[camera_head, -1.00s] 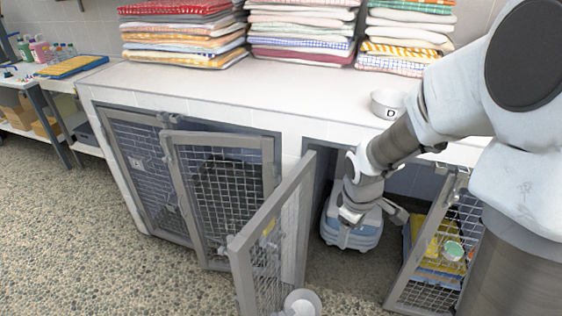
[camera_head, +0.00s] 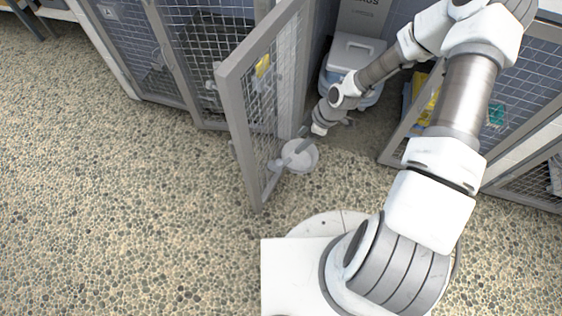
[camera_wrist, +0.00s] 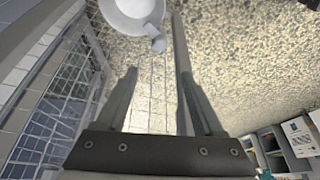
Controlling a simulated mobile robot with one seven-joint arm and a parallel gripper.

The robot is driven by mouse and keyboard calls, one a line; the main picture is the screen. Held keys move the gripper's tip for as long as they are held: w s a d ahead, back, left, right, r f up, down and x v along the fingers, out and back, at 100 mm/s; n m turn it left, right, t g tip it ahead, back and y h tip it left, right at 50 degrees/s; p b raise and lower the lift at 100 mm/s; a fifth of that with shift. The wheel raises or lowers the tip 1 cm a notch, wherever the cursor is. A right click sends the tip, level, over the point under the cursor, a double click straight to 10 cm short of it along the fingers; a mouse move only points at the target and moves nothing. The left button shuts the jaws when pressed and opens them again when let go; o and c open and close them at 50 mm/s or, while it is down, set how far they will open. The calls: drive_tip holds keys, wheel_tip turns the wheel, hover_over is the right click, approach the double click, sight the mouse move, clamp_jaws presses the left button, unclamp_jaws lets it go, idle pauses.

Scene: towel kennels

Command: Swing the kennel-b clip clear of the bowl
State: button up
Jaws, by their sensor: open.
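A white bowl (camera_head: 300,157) hangs low at the open mesh door (camera_head: 278,90), on its right side; it also shows at the top of the wrist view (camera_wrist: 135,8). A small pale rounded piece, probably the clip (camera_wrist: 157,42), sits at the bowl's rim. In the head view a small grey piece (camera_head: 277,164) lies between door and bowl. My gripper (camera_head: 308,138) is just above the bowl, fingers apart. In the wrist view my gripper (camera_wrist: 157,80) is empty, with thin mesh and a grey bar (camera_wrist: 180,45) in line with its fingers. Whether they touch is unclear.
Closed kennels (camera_head: 205,60) are at left. The pebbled floor (camera_head: 120,210) is free at left.

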sight(280, 162)
drive_tip(key=b+x, duration=0.5)
drive_tip(key=x, duration=1.1)
drive_tip(key=shift+f, duration=0.35)
clamp_jaws()
